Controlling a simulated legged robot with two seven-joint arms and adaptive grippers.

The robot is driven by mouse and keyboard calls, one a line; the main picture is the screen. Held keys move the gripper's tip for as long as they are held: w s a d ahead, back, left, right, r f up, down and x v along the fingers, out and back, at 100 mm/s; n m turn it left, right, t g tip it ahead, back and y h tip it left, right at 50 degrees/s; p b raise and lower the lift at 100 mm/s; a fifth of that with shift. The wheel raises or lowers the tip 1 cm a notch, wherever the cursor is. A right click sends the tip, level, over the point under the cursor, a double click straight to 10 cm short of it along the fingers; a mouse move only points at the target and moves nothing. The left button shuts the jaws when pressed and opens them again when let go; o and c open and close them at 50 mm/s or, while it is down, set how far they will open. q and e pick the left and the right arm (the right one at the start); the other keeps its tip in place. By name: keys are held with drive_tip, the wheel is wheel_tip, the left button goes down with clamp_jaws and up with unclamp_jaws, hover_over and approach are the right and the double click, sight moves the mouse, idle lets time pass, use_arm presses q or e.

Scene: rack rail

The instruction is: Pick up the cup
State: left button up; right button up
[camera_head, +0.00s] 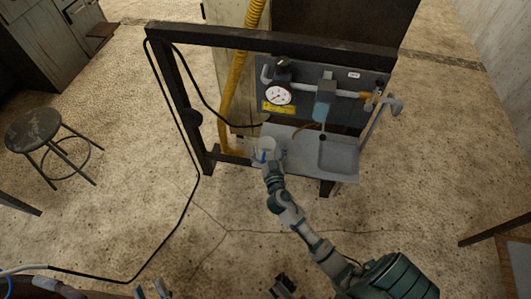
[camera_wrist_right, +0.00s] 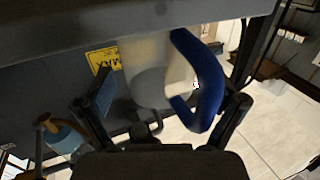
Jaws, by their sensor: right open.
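A whitish cup (camera_head: 268,143) with a blue handle stands at the left end of the grey sink unit in the head view. The right wrist view shows its pale body (camera_wrist_right: 150,75) and large blue handle (camera_wrist_right: 208,85) close up. My right gripper (camera_head: 263,156) reaches the cup from the front, and its hand hides part of the cup. In the wrist view my right gripper (camera_wrist_right: 166,112) is open, with the handle between its spread fingers; I cannot tell whether they touch. My left gripper (camera_head: 152,290) is at the bottom left edge, its fingers apart, far from the cup.
A dark frame (camera_head: 270,40) surrounds a panel with a gauge (camera_head: 278,94) and pipes above the sink basin (camera_head: 339,155). A black cable (camera_head: 198,200) hangs and runs over the floor. A stool (camera_head: 36,130) stands at the left. The floor in front is open.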

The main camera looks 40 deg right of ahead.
drive_tip(key=shift+a, duration=0.15)
drive_tip(key=c, duration=1.1)
drive_tip(key=shift+c, duration=0.7)
